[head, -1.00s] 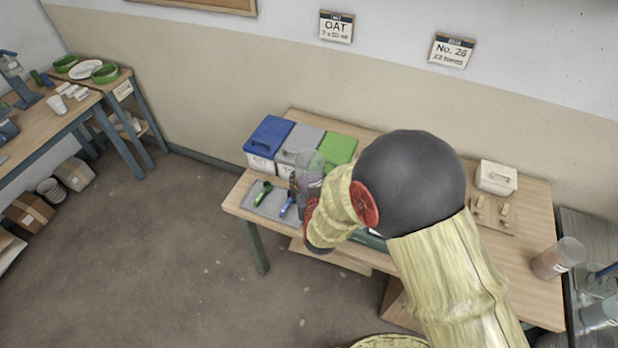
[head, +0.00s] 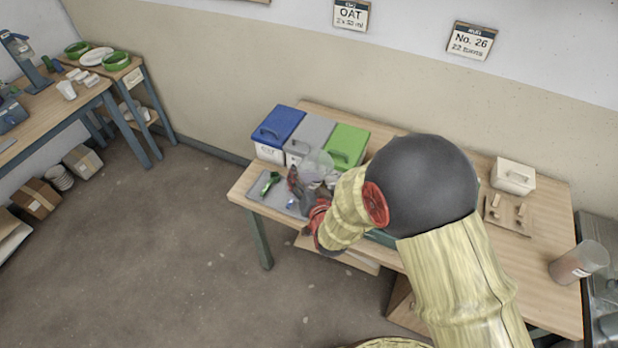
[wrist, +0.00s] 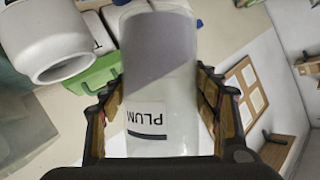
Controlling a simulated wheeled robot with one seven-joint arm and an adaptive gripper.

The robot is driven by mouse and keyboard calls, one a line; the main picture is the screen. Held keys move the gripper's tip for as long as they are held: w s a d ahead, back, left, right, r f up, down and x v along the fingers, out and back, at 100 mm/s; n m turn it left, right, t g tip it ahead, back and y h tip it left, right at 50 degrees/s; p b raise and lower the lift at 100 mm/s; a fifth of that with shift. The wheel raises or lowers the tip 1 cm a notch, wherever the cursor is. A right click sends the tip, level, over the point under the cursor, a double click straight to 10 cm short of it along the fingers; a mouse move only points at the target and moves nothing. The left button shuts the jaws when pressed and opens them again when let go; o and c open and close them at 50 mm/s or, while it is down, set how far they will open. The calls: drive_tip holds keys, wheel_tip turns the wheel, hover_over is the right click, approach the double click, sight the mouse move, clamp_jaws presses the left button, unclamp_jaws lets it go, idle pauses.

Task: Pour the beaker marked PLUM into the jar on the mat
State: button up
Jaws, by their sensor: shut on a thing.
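The clear beaker marked PLUM (wrist: 158,85) is held between the two fingers of my gripper (wrist: 160,115). A grey-mauve area with a slanted edge fills its far half; I cannot tell whether this is glaze or a lid seen through it. In the head view the beaker (head: 317,167) looks tilted, above the table's left part, with my gripper (head: 299,190) at its side. A pale round jar (wrist: 62,40) with an open mouth lies left of the beaker in the wrist view. My arm hides the jar and its mat in the head view.
Blue (head: 278,127), grey (head: 310,133) and green (head: 346,145) lidded bins stand behind the beaker. A grey tray (head: 262,198) holds a green scoop (head: 270,184). A white box (head: 513,176) and a clear container with reddish contents (head: 578,263) stand on the right.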

drive_tip(key=shift+a+f+m+y+b, duration=0.15)
drive_tip(key=shift+a+f+m+b, duration=0.05)
drive_tip(key=shift+f+b, duration=0.3)
drive_tip(key=shift+a+f+m+y+b, duration=0.2)
drive_tip(key=shift+f+b, duration=0.15)
drive_tip(key=shift+f, duration=0.2)
drive_tip(key=shift+a+f+m+t+y+b, duration=0.15)
drive_tip(key=shift+a+m+y+b, duration=0.1)
drive_tip(key=shift+m+y+b, duration=0.25)
drive_tip(key=shift+a+f+m+t+y+b, duration=0.15)
drive_tip(key=shift+a+m+b, duration=0.15)
drive_tip(key=shift+m, duration=0.4)
drive_tip(key=m+b, duration=0.1)
drive_tip(key=b, duration=0.1)
drive_tip(key=m+b, duration=0.1)
drive_tip(key=b, duration=0.1)
drive_tip(key=shift+a+f+y, duration=0.15)
drive_tip(key=shift+f+y, duration=0.15)
drive_tip(key=shift+y, duration=0.1)
drive_tip(key=shift+r+t, duration=0.1)
drive_tip(key=shift+t, duration=0.2)
drive_tip(key=shift+f+b, duration=0.2)
drive_tip(key=shift+b, duration=0.75)
drive_tip(key=shift+r, duration=0.1)
drive_tip(key=r+m+b, duration=0.1)
drive_tip(key=m+b, duration=0.1)
drive_tip(key=b, duration=0.3)
drive_tip(key=shift+t+y+b, duration=0.3)
drive_tip(key=shift+y+b, duration=0.1)
